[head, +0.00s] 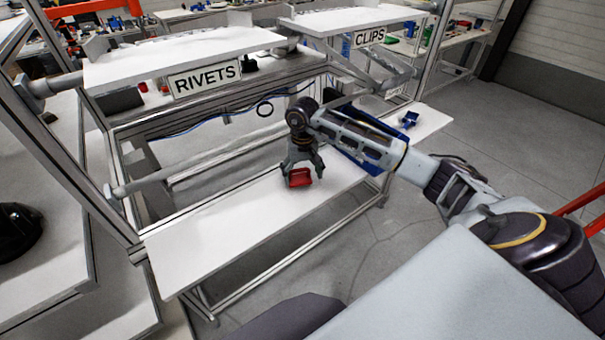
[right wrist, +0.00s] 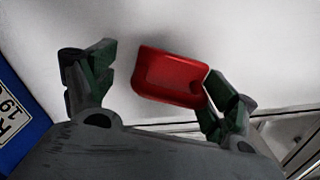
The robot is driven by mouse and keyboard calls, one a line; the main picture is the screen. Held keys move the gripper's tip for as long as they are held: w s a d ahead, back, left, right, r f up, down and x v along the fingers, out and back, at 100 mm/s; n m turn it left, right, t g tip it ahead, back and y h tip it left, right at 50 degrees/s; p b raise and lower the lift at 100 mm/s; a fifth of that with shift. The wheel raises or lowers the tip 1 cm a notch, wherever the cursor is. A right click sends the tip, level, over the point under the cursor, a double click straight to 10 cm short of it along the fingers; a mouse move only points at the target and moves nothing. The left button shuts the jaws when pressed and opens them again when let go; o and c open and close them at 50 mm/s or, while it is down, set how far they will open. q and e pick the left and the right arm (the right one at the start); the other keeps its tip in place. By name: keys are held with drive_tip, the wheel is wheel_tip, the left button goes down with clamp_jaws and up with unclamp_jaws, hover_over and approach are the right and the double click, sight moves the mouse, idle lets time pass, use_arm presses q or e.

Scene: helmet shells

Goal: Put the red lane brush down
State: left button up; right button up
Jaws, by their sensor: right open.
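In the right wrist view the red lane brush (right wrist: 170,77) shows a shallow recessed face. My right gripper (head: 302,170) is right above and around it, fingers pointing down. In the right wrist view my right gripper (right wrist: 155,85) is open: the left finger stands clear of the brush, and the right finger is at or very near its right end. Whether that finger touches cannot be told. My left gripper is not in view.
The white bench top (head: 215,230) is clear to the left. A blue bin (head: 352,168) stands behind my right arm, and a small blue object (head: 408,120) lies at the bench's right end. Shelves marked RIVETS (head: 205,78) and CLIPS (head: 369,37) hang above. A dark helmet shell (head: 18,230) is far left.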

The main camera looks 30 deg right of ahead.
sight(303, 169)
drive_tip(key=shift+r, duration=0.1)
drive_tip(key=shift+r, duration=0.2)
drive_tip(key=shift+r+b, duration=1.1)
drive_tip(key=shift+r, duration=4.7)
drive_tip(key=shift+s, duration=0.15)
